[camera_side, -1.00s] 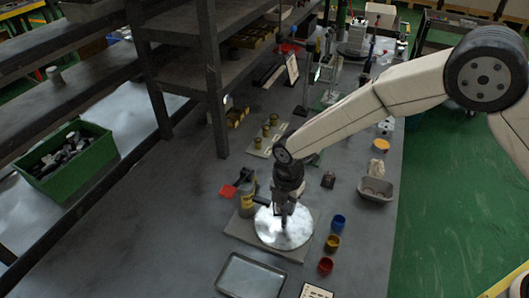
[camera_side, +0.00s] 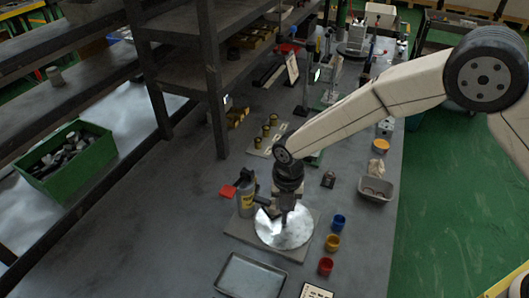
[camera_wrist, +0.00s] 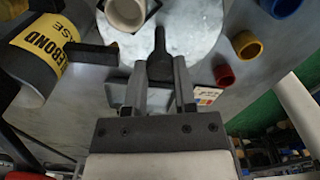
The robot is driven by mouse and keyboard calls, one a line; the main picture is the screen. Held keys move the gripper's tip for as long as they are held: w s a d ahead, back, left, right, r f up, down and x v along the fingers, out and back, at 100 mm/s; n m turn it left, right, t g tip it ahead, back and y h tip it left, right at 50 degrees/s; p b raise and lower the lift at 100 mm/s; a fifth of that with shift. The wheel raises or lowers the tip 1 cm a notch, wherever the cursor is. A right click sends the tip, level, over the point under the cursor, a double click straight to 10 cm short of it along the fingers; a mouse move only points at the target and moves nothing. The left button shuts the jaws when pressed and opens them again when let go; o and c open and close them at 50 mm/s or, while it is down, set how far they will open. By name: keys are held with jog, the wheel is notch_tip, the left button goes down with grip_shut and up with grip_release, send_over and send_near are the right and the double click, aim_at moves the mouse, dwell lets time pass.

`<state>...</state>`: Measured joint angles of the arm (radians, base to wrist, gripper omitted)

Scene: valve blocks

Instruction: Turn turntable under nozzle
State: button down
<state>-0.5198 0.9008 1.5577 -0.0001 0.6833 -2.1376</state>
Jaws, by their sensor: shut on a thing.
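The pale round turntable (camera_side: 284,232) sits on a grey base plate on the bench; its disc also shows in the wrist view (camera_wrist: 195,30). A beige cup (camera_wrist: 126,12) stands on the disc at the upper left of the wrist view. A bottle with a yellow label (camera_wrist: 38,50) stands at left, and a black nozzle (camera_wrist: 92,53) reaches from its side toward the disc's edge, close to the cup. My gripper (camera_wrist: 163,82) is shut on a dark handle (camera_wrist: 160,50) at the disc's near edge. The grip is partly hidden in the side view.
Blue (camera_side: 338,221), yellow (camera_side: 332,242) and red (camera_side: 326,265) cups stand right of the turntable. A grey tray (camera_side: 251,276) lies in front. A grey bin (camera_side: 376,189) is at right. A shelf post (camera_side: 213,85) rises behind left. Bench space at left is clear.

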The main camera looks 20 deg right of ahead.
jog(key=shift+r+n, duration=0.1)
jog(key=shift+n, duration=3.6)
jog(key=shift+c, duration=2.1)
grip_release()
jog(key=shift+r, duration=3.85)
